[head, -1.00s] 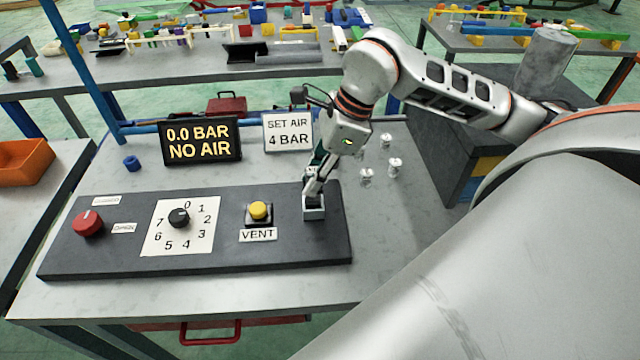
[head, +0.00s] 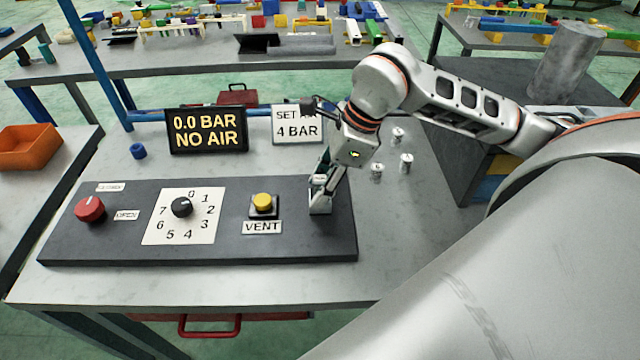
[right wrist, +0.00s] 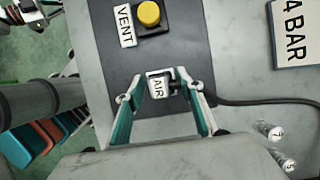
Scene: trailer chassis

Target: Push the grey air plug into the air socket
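My right gripper (head: 320,190) points down over the right end of the dark panel. In the right wrist view its teal fingers (right wrist: 158,80) stand apart on either side of a pale grey block labelled AIR (right wrist: 159,86). Dark gaps show between the block and the fingers. A black fitting (right wrist: 178,89) sits at the block's right side, and a black hose (right wrist: 260,101) runs from there to the right. I cannot tell where plug and socket meet, or how deep the plug sits. A jointed part at the wrist view's top left corner looks like my left gripper (right wrist: 28,12); its fingers are unclear.
The panel (head: 110,245) carries a red knob (head: 90,209), a black dial (head: 182,207) and a yellow VENT button (head: 263,203). A display (head: 206,131) reads 0.0 BAR NO AIR. A sign (head: 297,124) reads 4 BAR. Several small metal pieces (head: 406,163) stand right of the gripper.

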